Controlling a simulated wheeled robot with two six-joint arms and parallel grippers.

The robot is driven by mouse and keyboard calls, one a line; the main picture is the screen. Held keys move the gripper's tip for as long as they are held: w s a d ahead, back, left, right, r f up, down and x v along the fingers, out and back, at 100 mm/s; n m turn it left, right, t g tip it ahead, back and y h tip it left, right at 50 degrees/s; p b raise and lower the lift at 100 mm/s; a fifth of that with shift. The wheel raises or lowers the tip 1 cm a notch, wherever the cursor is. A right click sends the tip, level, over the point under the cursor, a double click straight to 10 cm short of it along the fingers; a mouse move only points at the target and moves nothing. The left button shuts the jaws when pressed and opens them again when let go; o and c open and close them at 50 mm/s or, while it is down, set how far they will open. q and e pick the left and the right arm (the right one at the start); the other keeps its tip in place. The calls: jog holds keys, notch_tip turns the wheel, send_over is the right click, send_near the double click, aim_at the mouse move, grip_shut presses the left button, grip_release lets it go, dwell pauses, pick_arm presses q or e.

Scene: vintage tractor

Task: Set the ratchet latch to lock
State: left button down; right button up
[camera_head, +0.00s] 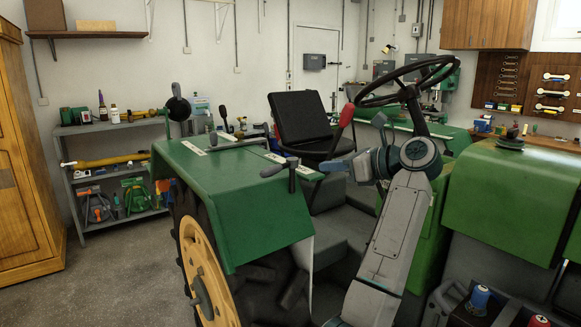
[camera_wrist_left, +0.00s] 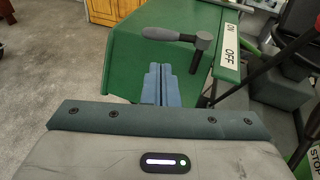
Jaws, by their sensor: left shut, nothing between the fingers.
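My left gripper (camera_head: 328,166) reaches left toward the green fender beside the seat. In the left wrist view its blue fingers (camera_wrist_left: 158,84) are pressed together, with nothing between them. A small grey crank-like lever (camera_head: 279,168) stands at the fender's inner edge, just left of the fingertips and apart from them. In the left wrist view this lever (camera_wrist_left: 178,35) lies beyond the fingertips, its rounded grip pointing left from a short post. I cannot tell which part is the ratchet latch, and no lock marking is readable. My right gripper is not in view.
A white ON/OFF label (camera_wrist_left: 230,45) sits right of the lever. A red-handled lever (camera_head: 343,118) stands by the black seat (camera_head: 300,117), near the steering wheel (camera_head: 405,82). The green fender (camera_head: 240,195) top is mostly clear. A shelf (camera_head: 120,135) stands behind.

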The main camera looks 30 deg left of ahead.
aim_at(274, 170)
pick_arm(q)
jog(key=p+x, duration=0.5)
jog(key=x, duration=0.7)
jog(key=shift+a+r+p, duration=0.1)
jog(key=shift+a+p, duration=0.2)
jog(key=shift+a, duration=0.1)
jog(key=shift+a+f, duration=0.35)
jog(key=shift+a, duration=0.2)
